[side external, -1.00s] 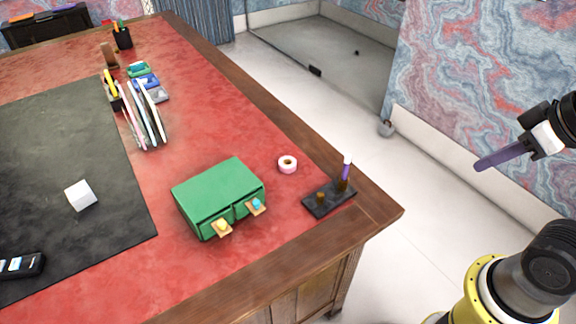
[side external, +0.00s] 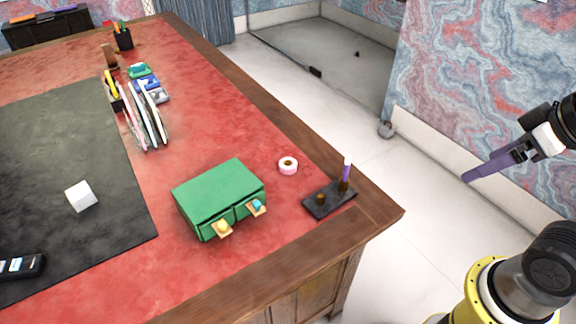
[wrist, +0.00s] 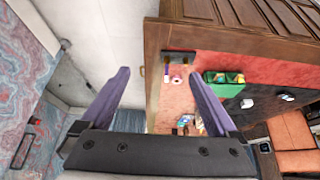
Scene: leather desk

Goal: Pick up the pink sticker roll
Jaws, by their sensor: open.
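The pink sticker roll (side external: 288,165) is a small pink-and-white ring on the red leather desk top, between the green drawer box and the black pen stand. It also shows small in the wrist view (wrist: 176,79). My gripper (side external: 465,179) is off to the right of the desk in the side view, well apart from the roll. In the wrist view my gripper (wrist: 160,78) shows two purple fingers spread wide with nothing between them.
File dividers (side external: 146,116) stand farther back. A white cube (side external: 80,196) lies on the black mat.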

